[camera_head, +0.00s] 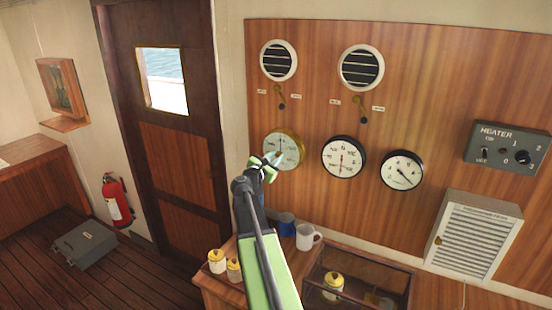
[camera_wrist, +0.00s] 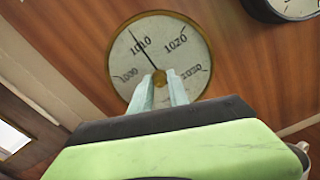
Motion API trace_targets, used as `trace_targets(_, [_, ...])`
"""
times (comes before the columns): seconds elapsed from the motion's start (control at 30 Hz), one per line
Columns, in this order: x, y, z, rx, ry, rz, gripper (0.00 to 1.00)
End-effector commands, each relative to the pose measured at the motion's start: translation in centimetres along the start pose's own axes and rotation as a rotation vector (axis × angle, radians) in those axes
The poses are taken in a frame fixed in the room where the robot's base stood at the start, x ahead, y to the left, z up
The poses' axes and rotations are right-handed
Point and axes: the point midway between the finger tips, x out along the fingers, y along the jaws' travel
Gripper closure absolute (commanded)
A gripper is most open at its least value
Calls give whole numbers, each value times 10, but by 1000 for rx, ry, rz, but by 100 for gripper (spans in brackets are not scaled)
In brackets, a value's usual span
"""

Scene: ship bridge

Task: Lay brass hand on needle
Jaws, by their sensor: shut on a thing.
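The barometer (camera_head: 284,149) is a round, brass-rimmed dial on the wood panel; it also fills the upper middle of the wrist view (camera_wrist: 203,50). Its thin black needle (camera_wrist: 144,49) points up and left, just left of the 1010 mark. A small brass knob (camera_wrist: 172,79) shows at the dial's centre. My gripper (camera_head: 273,161) reaches the lower part of the dial, and its two pale fingers (camera_wrist: 165,77) are shut on the knob. I cannot make out the brass hand's pointer; the fingers cover the lower dial.
Two black-rimmed dials (camera_head: 343,157) (camera_head: 402,170) hang to the right. Round vents and small brass levers are above. Below stand a white mug (camera_head: 308,237), a blue mug (camera_head: 286,225) and yellow-topped jars (camera_head: 217,261) on a wooden cabinet.

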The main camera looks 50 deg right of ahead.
Motion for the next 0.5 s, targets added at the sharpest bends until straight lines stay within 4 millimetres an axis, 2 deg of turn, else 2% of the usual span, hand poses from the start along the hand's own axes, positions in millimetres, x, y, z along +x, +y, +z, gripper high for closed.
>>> trace_targets(0.5, [0,0,0,489,0,-2,100])
